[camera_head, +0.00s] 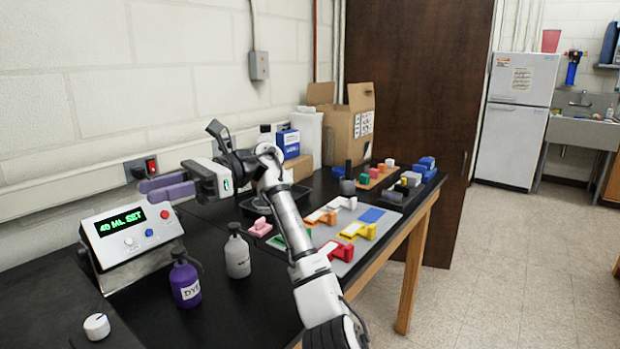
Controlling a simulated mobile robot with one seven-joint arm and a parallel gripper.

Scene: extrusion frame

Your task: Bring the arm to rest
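My arm rises from the lower middle of the picture, and its white links (289,220) lean up and to the left over the black bench. It bends at a black and white joint near the wall. My gripper (146,190) points left, with its two purple fingers above the control box. The fingers lie close to each other in this view, and the gap between them cannot be judged. I see no object held between them. The fingers appear clear of the bench top.
The control box (132,229) reads "40 ML SET". A purple bottle (185,280) and a grey bottle (237,254) stand below my gripper. A grey mat (345,238) holds several coloured blocks right of my arm. A cardboard box (344,135) stands behind. The floor at right is clear.

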